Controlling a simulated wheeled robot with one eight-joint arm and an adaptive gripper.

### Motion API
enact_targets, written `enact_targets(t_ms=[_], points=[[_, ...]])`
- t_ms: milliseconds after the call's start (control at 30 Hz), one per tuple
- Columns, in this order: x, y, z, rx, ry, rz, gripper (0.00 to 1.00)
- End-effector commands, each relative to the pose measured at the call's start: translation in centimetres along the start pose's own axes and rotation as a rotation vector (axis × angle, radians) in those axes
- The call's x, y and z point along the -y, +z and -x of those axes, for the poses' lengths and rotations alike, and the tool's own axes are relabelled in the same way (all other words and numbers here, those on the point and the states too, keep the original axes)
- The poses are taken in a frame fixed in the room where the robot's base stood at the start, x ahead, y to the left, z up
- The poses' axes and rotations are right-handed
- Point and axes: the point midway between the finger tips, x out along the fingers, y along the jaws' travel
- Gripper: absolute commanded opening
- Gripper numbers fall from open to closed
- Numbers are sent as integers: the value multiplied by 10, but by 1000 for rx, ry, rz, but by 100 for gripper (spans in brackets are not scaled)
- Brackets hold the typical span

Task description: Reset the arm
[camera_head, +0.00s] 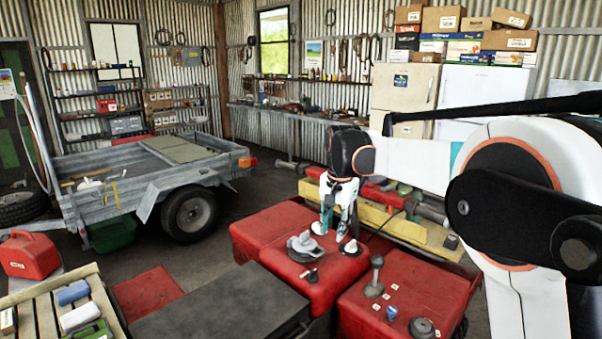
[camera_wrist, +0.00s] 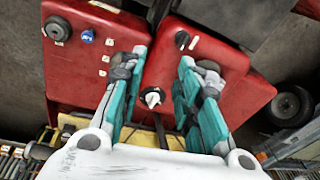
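The same knob (camera_head: 350,248) shows beside the fingertips in the head view. I cannot tell the exact clearance between fingertips and surface.
A grey round part (camera_head: 303,244) sits close left of my gripper. A dumbbell-shaped grey part (camera_head: 375,277) and a blue-topped piece (camera_head: 392,312) stand on the front red panel. A yellow bench (camera_head: 437,238) lies behind. A metal trailer (camera_head: 150,175) stands left, with open floor between.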

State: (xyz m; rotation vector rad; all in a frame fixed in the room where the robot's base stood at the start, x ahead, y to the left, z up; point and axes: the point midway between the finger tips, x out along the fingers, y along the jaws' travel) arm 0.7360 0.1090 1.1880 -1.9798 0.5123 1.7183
Motion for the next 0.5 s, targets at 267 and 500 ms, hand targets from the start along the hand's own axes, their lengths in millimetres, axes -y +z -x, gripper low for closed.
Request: enact_targets(t_ms=[267,500], points=[[-57,34,42,-69,-50,107,31],[-107,69,64,-135,-84,203,31]])
